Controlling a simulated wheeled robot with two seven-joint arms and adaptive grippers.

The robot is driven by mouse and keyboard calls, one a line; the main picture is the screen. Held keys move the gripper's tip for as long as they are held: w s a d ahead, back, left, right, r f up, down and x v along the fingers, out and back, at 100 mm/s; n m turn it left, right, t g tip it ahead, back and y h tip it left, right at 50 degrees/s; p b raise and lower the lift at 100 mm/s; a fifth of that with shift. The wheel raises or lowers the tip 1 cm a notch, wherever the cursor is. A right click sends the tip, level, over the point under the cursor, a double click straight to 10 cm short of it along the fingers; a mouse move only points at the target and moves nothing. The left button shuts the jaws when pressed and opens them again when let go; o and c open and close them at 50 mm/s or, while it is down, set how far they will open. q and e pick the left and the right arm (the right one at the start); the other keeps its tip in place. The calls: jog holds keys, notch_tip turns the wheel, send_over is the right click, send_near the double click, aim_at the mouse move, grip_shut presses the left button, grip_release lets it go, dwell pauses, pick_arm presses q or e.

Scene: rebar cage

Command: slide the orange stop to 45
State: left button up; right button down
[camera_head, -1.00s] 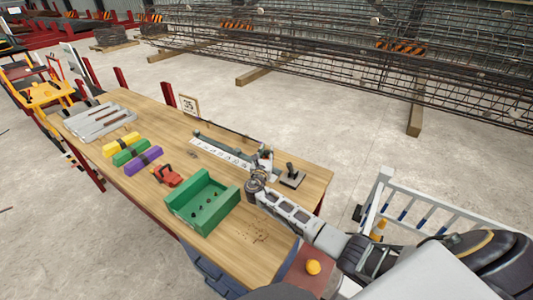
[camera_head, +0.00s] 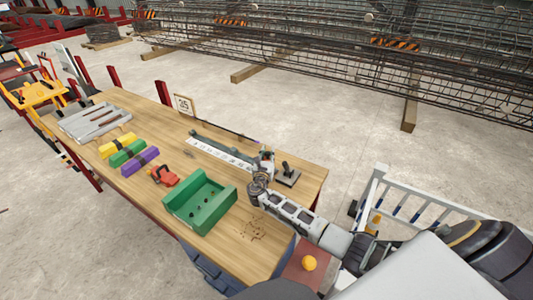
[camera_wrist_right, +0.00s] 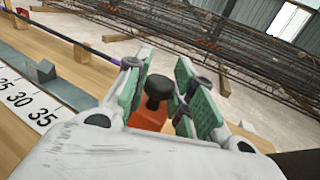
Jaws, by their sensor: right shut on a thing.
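My right gripper (camera_head: 265,164) is at the right end of the white number scale (camera_head: 222,153) on the table. In the right wrist view, its green-padded fingers (camera_wrist_right: 172,95) are closed around the orange stop (camera_wrist_right: 148,117), with its black knob (camera_wrist_right: 159,89) between them. The scale (camera_wrist_right: 22,100) shows 25, 30 and 35 at left, beside a grey rail (camera_wrist_right: 60,88); the marks nearest the stop are hidden by my gripper. A small sign (camera_head: 184,104) behind the rail appears to read 35. My left gripper is not in view.
A black-handled device (camera_head: 287,173) stands close right of my gripper. Bare wood shows in front of the scale.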

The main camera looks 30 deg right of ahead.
jog(key=c, duration=1.2)
grip_release()
jog(key=shift+v, duration=6.05)
